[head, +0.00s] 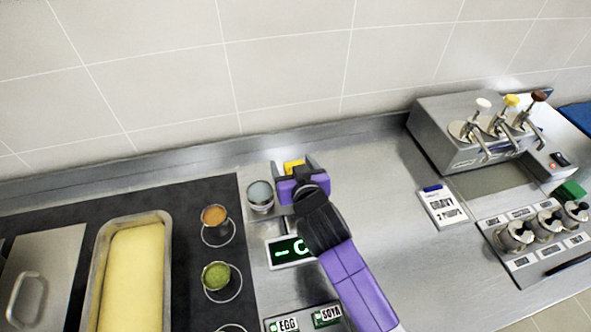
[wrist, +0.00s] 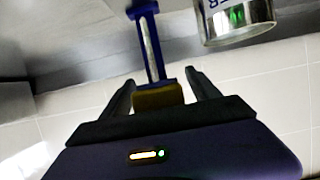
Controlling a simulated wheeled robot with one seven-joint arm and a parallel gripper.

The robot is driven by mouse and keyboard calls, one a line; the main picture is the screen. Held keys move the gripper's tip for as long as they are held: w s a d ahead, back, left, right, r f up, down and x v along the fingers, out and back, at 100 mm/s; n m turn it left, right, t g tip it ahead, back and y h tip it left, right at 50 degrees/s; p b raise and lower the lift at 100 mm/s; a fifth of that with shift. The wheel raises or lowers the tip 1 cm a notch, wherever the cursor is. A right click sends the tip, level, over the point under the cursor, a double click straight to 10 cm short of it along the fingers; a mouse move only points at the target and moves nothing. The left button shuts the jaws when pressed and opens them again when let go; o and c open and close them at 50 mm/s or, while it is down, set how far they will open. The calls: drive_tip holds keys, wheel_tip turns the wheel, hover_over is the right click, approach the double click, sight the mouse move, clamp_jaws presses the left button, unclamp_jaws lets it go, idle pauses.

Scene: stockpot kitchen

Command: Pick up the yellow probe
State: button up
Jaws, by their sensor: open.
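The yellow probe shows in the head view as a small yellow block (head: 293,166) at the back of the counter. In the wrist view its yellow handle (wrist: 158,97) sits between my fingers, with a thin metal shaft running up along a blue-purple holder (wrist: 143,12). My gripper (head: 295,170) is open around the handle, with a finger on each side; in the wrist view (wrist: 161,80) a gap shows beside the handle, at least on the right. My gripper and wrist hide most of the probe in the head view.
A metal cup (head: 260,196) stands just left of my gripper and shows in the wrist view (wrist: 238,22). A pump dispenser (head: 460,150) is at right, sauce cups (head: 215,216) and a yellow-filled pan (head: 165,218) at left.

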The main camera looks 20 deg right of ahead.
drive_tip(key=c, duration=1.5)
drive_tip(key=shift+r, duration=0.1)
wheel_tip(320, 180, up, 20)
drive_tip(key=shift+f, duration=0.1)
